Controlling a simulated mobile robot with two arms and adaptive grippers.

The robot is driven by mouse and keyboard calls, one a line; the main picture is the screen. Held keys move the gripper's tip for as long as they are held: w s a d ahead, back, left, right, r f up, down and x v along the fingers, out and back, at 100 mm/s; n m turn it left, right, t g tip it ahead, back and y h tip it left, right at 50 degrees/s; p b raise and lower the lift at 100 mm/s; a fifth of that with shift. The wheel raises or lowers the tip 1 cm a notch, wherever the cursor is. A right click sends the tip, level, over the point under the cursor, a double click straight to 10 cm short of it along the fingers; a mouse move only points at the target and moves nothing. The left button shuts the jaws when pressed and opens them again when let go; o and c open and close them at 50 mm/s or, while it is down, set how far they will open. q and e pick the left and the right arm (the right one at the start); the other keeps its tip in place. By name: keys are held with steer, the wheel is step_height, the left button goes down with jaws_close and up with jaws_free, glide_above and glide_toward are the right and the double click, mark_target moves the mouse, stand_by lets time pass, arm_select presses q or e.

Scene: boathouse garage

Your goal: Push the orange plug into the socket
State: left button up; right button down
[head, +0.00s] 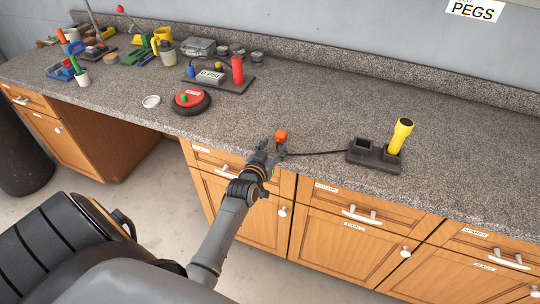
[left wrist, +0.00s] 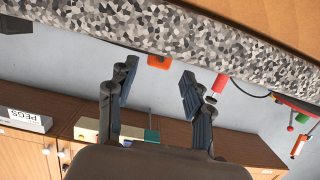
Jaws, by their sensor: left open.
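The orange plug (head: 281,136) is at the counter's front edge, with a dark cable (head: 318,153) running right from near it to a dark block (head: 374,161). My left gripper (head: 272,146) is open and empty, close to the plug on its near side. In the left wrist view, the plug (left wrist: 159,61) shows between and just beyond the open fingertips (left wrist: 157,73); contact cannot be told. The dark block has an empty square opening on its left and a yellow flashlight (head: 400,135) upright in its right side. I cannot tell whether that opening is the socket. My right gripper is not seen.
A red round device (head: 192,98) and a white lid (head: 151,101) lie left of the gripper. A dark tray (head: 232,86) with a red cylinder (head: 238,69) stands behind. Drawers with white handles (head: 362,217) line the counter front. Counter between plug and block is clear but for the cable.

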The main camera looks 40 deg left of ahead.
mark_target(279, 138)
arm_select(q)
steer(key=shift+b+x, duration=1)
steer(key=shift+x, duration=1.4)
steer(key=shift+c, duration=1.3)
jaws_close()
steer(key=shift+r, duration=0.15)
steer(key=shift+r+p, duration=1.15)
steer(key=shift+p, duration=0.2)
steer(key=shift+r+p, duration=1.7)
steer(key=shift+p, duration=0.05)
